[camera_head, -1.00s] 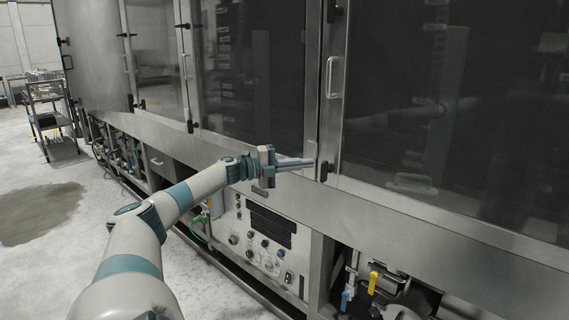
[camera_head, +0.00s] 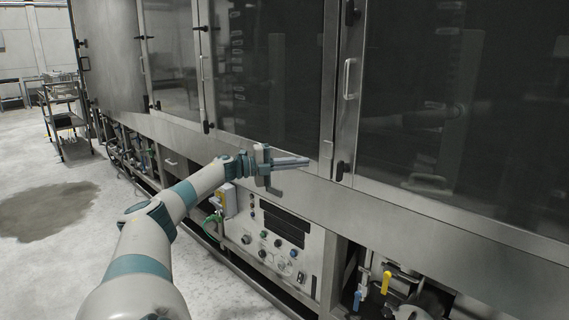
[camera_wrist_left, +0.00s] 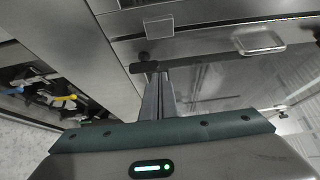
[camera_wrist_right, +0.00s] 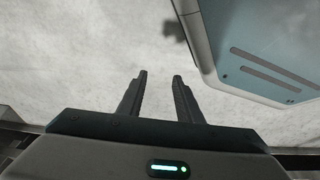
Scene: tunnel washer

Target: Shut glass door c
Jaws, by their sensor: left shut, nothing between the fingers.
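Several dark glass doors line the steel washer front in the head view. A large one (camera_head: 450,120) with a light handle (camera_head: 349,78) is at the right, and another (camera_head: 275,75) is left of it. No lettering shows, so I cannot tell which is door c. My left gripper (camera_head: 307,161) is shut and empty, in front of the lower frame near the middle door's bottom right corner. Contact cannot be told. In the left wrist view its fingers (camera_wrist_left: 158,76) point at a dark latch bar by a door handle (camera_wrist_left: 260,40). My right gripper (camera_wrist_right: 160,76) is open and empty above the floor.
A control panel (camera_head: 275,240) sits below the doors, with valves with yellow (camera_head: 386,283) and blue handles to its right. A shelf cart (camera_head: 66,120) stands far left. The pale floor at left is open, with a dark wet patch (camera_head: 45,208).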

